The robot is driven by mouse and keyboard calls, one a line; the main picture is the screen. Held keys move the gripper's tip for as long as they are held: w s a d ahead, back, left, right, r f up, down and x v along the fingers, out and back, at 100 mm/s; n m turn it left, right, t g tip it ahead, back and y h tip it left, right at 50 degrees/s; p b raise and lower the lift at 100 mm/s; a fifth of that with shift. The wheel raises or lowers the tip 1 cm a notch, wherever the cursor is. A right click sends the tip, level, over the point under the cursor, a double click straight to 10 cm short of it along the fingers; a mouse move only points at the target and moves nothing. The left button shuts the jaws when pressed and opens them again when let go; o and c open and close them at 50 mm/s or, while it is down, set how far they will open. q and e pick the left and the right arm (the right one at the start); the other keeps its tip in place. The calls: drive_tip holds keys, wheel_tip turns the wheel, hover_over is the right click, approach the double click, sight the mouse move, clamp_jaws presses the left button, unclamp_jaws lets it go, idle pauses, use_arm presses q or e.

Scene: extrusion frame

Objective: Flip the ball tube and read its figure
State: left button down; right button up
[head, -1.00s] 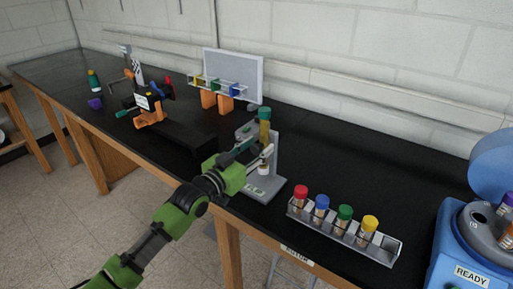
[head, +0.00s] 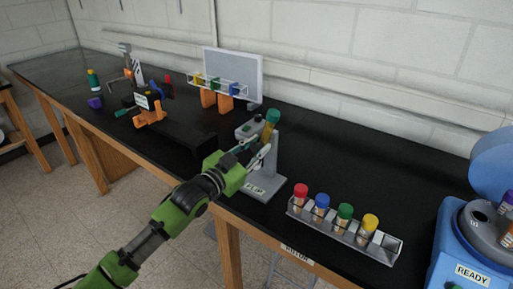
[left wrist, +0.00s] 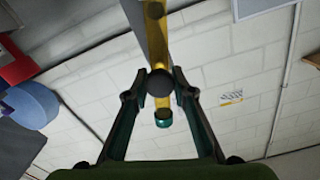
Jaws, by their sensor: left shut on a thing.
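The ball tube (head: 267,132) is yellow with a green cap. It stands at the grey stand (head: 263,184) and leans, its cap end up and to the right; its lower part is hidden by the fingers. My left gripper (head: 260,154) is shut on the tube below the cap. In the left wrist view the yellow tube (left wrist: 161,105) with its teal cap runs between the dark fingers of the left gripper (left wrist: 160,88), with a dark round part in front of it. No figure on the tube is readable. My right gripper is not in view.
A rack (head: 338,232) with red, blue, green and yellow capped tubes stands right of the stand. A blue machine (head: 463,250) reading READY is at the far right. Orange-based equipment (head: 150,108) and a white panel (head: 232,72) stand behind left. The bench behind the rack is clear.

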use_arm(q)
drive_tip(key=m, duration=0.5)
drive_tip(key=shift+m, duration=0.3)
drive_tip(key=m, duration=0.5)
drive_tip(key=shift+s+f+m+p, duration=0.1)
drive_tip(key=shift+f+m+p, duration=0.05)
drive_tip(key=shift+m+p, duration=0.2)
drive_tip(key=c, duration=1.7)
unclamp_jaws()
drive_tip(key=v, duration=1.2)
drive_tip(key=shift+d, duration=0.1)
